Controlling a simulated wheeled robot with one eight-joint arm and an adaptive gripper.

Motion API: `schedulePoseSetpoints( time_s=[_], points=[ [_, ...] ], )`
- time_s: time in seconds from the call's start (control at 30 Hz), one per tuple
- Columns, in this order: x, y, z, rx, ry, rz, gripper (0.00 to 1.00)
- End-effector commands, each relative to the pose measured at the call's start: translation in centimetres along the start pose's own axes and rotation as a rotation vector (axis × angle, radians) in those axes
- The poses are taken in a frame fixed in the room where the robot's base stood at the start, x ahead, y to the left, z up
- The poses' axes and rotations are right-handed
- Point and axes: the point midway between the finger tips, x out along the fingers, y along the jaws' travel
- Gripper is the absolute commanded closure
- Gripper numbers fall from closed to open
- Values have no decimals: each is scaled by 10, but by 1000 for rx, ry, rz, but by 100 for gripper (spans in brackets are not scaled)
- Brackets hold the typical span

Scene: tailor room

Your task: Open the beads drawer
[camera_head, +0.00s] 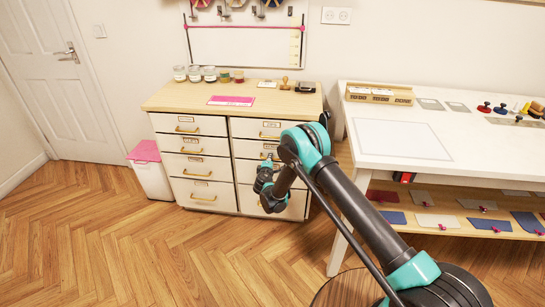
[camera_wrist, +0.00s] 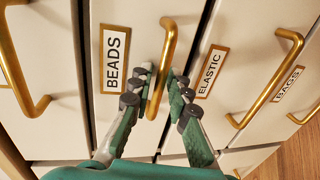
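The beads drawer (camera_wrist: 138,35) is a white front with a framed BEADS label (camera_wrist: 115,58) and a gold bar handle (camera_wrist: 168,38). It is in the right column of the white cabinet. My gripper (camera_wrist: 160,82) has one finger on each side of this handle, close against it, and appears shut on it. The exact contact is hard to see. In the head view my gripper (camera_head: 266,172) is at the right column, and my arm hides part of these drawers. I cannot tell whether the drawer is slightly out; no large opening shows.
A white bin with a pink lid (camera_head: 145,151) stands left of the cabinet. A white worktable (camera_head: 460,160) stands at the right. The wooden floor (camera_head: 140,250) in front is clear.

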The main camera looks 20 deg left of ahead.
Motion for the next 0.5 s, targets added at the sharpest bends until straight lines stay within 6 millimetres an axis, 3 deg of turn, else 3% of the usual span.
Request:
schedulePoseSetpoints(
  time_s=[0.17,0.33,0.5],
  points=[
    [0,0,0,0,0,0,83],
    [0,0,0,0,0,0,100],
    [0,0,0,0,0,0,100]
  ],
)
